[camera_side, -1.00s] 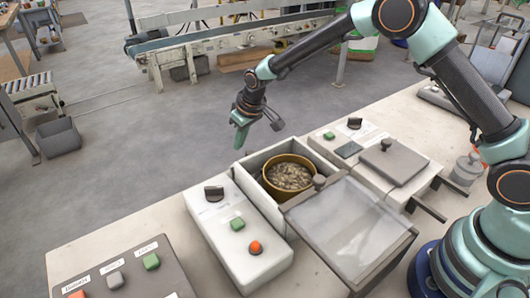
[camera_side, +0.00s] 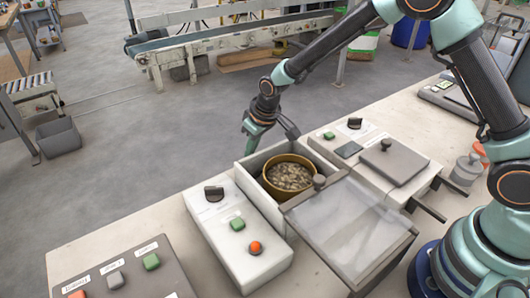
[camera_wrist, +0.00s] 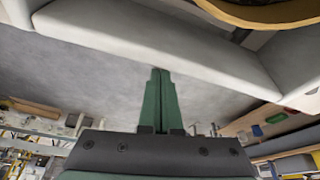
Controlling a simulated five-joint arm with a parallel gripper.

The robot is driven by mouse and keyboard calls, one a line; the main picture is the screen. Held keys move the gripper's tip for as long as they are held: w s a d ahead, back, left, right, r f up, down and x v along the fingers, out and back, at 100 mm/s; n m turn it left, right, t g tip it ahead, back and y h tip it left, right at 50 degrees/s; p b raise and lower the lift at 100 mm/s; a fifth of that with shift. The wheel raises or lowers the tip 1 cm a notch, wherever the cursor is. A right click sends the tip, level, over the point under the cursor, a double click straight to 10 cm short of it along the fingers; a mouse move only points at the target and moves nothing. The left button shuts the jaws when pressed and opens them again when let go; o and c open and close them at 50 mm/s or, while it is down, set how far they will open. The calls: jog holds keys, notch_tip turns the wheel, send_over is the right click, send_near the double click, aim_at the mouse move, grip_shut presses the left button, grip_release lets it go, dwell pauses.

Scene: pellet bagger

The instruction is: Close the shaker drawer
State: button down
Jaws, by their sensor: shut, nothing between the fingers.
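The shaker drawer (camera_side: 262,203) is a pale grey open box. It sticks out from under a housing with a clear lid (camera_side: 350,222). A yellow-rimmed round pan (camera_side: 268,182) with pale pellets sits inside the drawer. My gripper (camera_side: 248,151) is shut and empty, its green fingers pointing down at the drawer's far outer end. In the wrist view the shut fingers (camera_wrist: 160,72) show against the grey floor, just outside the drawer's wall (camera_wrist: 150,32). I cannot tell whether they touch it.
A white control box (camera_side: 240,238) with a black knob, green button and red button stands left of the drawer. A unit with a grey knobbed lid (camera_side: 394,164) stands to the right. Beyond the bench edge is open floor (camera_side: 130,160).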

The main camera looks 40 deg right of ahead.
jog(key=shift+s, duration=1)
jog(key=shift+f, duration=0.1)
jog(key=shift+w+a, duration=0.25)
jog(key=shift+w, duration=0.75)
jog(key=shift+w+a, duration=0.25)
jog(key=shift+w, duration=0.7)
jog(key=s+d+r+m+t, duration=0.1)
jog(key=s+d+r, duration=0.4)
jog(key=r, duration=0.5)
jog(key=s+d+r, duration=0.3)
jog(key=s+r, duration=0.4)
jog(key=r, duration=0.2)
jog(key=s+d+r+m+t+h, duration=0.1)
jog(key=s+d, duration=0.5)
jog(key=s, duration=0.6)
jog(key=shift+r+m, duration=0.25)
jog(key=shift+m, duration=0.25)
jog(key=shift+s, duration=0.1)
